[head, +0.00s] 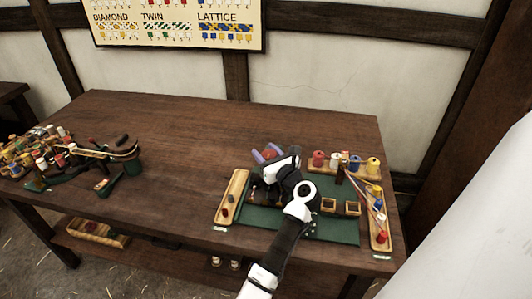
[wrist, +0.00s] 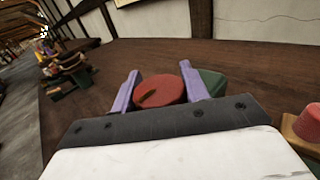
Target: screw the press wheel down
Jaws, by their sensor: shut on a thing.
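The press wheel is a red disc (wrist: 160,92) with a dark mark on its top, seen between the two purple fingers in the wrist view. My gripper (wrist: 158,80) is shut on it, with one finger on each side. In the head view my gripper (head: 266,153) is over the back of the green mat (head: 262,219), with a bit of red showing between its fingers. A dark green block (wrist: 212,84) shows beside the right finger in the wrist view. My arm hides most of what is below the wheel in the head view.
A wooden tray (head: 237,186) lies left of the mat. Several spools (head: 319,158) stand behind it, and another tray (head: 381,240) lies at right. Clutter with spools and a dark green stand (head: 132,167) fills the left end. The table's (head: 180,140) middle is clear.

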